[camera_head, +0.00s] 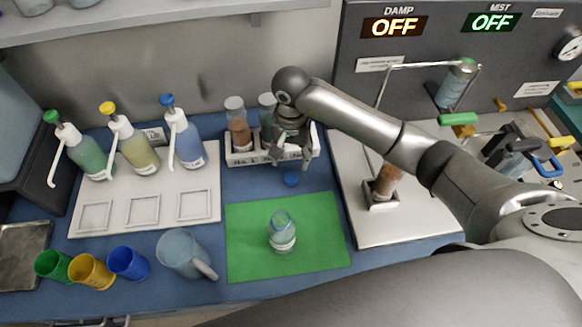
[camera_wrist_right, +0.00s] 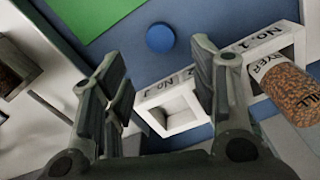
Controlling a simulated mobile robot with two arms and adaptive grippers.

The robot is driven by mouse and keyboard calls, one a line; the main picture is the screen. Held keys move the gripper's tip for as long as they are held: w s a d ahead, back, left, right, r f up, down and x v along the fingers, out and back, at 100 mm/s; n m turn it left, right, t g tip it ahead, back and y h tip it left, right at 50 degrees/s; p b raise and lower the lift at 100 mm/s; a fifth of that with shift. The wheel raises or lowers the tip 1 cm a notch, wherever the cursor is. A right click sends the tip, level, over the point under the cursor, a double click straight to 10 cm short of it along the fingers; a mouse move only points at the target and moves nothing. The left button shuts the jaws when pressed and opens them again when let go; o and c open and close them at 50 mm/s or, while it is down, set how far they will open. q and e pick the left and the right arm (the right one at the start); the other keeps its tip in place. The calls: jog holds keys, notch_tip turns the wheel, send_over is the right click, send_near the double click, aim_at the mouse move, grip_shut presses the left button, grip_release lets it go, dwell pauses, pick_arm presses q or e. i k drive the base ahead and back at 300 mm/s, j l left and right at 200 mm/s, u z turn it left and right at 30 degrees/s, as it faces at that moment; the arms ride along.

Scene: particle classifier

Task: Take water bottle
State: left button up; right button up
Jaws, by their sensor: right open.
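A clear bottle (camera_head: 282,234) with a white label stands upright on the green mat (camera_head: 328,262). A loose blue cap (camera_head: 291,179) lies on the blue table behind the mat; it also shows in the wrist view (camera_wrist_right: 160,38). My right gripper (camera_head: 290,162) is open and points down at the white rack (camera_head: 243,160), behind the cap and apart from the bottle. In the wrist view, nothing is between its fingers (camera_wrist_right: 160,75), and an empty square rack slot (camera_wrist_right: 172,112) is below them. My left gripper is not in view.
A brown-filled jar (camera_head: 238,128) and another jar (camera_head: 266,112) stand in the rack. Pump bottles (camera_head: 140,152) stand at the left. Coloured cups (camera_head: 90,270) and a clear jug (camera_head: 182,252) are at the front left. A machine with another brown-filled jar (camera_head: 387,180) is right.

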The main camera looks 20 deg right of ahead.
aim_at(281, 228)
jog(key=k, duration=1.5)
